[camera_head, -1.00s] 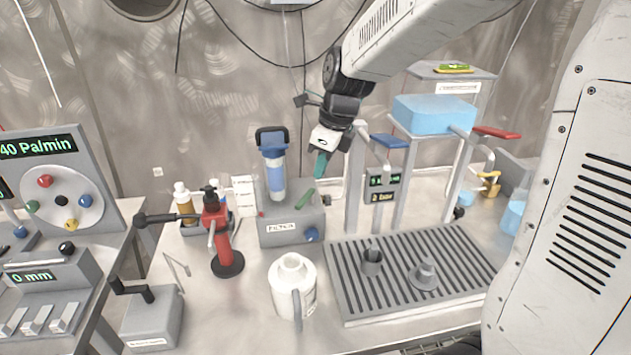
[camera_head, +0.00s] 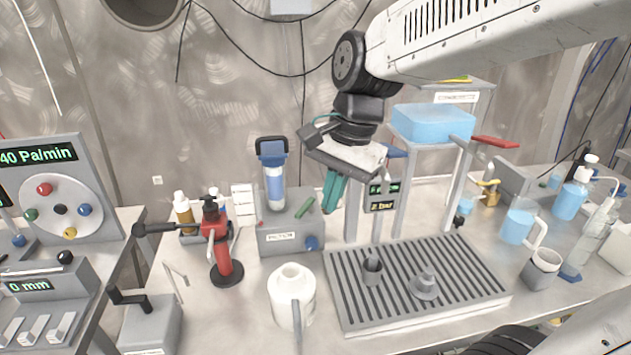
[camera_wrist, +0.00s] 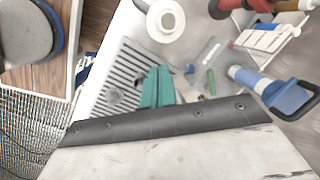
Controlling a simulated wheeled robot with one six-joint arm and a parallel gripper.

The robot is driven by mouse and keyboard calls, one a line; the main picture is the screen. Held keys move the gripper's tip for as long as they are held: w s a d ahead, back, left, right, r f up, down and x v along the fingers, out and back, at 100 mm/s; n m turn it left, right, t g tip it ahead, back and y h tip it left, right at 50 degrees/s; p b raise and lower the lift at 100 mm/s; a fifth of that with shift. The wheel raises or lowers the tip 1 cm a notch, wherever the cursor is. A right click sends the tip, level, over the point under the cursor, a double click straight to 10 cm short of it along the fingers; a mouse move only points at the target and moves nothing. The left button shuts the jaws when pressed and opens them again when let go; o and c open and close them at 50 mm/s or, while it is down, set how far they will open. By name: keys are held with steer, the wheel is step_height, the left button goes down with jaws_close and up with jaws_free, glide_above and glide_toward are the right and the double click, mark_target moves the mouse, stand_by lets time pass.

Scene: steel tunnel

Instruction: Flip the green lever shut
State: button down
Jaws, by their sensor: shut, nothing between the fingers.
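The green lever (camera_head: 305,207) is a short bar lying slanted on top of a grey box (camera_head: 290,238), beside a blue and clear filter cylinder (camera_head: 274,185). It also shows in the wrist view (camera_wrist: 211,82) as a small green bar, with the filter cylinder (camera_wrist: 256,82) close to it. My gripper (camera_head: 331,208) has teal fingers pressed together with nothing between them. They point down just right of the box, apart from the lever. In the wrist view my gripper (camera_wrist: 158,70) hangs over the area beside the lever, between it and the slotted tray.
A slotted drip tray (camera_head: 460,262) lies in front right, below a stand with a blue water tank (camera_head: 433,122). A white jug (camera_head: 291,298) and a red device with a black handle (camera_head: 224,255) stand in front and left. Several blue-filled vessels stand at right.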

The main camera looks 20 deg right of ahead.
steer(key=s+d+n+h, duration=0.1)
steer(key=s+d+n, duration=0.2)
steer(key=s+n, duration=0.2)
steer(key=s+d+n+h, duration=0.1)
steer(key=s+d+n, duration=0.2)
steer(key=s+n, duration=0.3)
steer(key=s, duration=0.3)
steer(key=shift+f+t, duration=0.15)
steer(key=shift+t, duration=0.25)
steer(key=shift+d, duration=0.1)
